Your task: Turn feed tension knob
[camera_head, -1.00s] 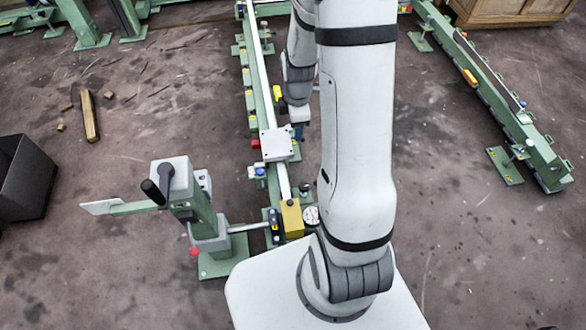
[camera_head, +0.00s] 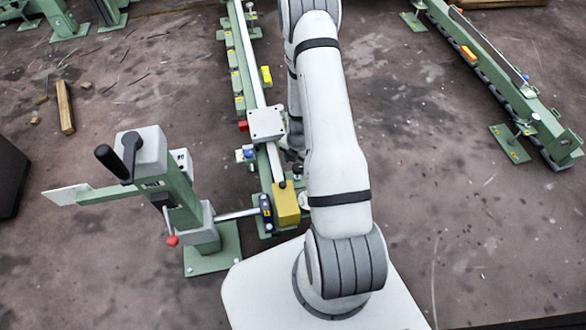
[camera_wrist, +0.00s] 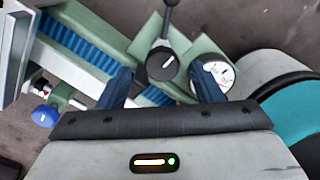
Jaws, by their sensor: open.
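In the wrist view, a round dark knob (camera_wrist: 161,65) with a white pointer mark sits on a green bracket, with a black lever rising behind it. A blue knob (camera_wrist: 45,116) is at the left; it also shows in the head view (camera_head: 246,155). No label tells which one is the feed tension knob. My gripper (camera_wrist: 160,76) is open and empty. Its two dark blue fingers stand apart, left and right of the dark knob in the picture; I cannot tell the depth gap or any contact. In the head view my arm hides most of the gripper.
A white-faced dial (camera_wrist: 222,74) lies just beyond the right finger. A blue ribbed strip (camera_wrist: 80,45) runs along the green rail. In the head view, a yellow block (camera_head: 286,204) and a green post with a black handle (camera_head: 168,180) stand left of my arm.

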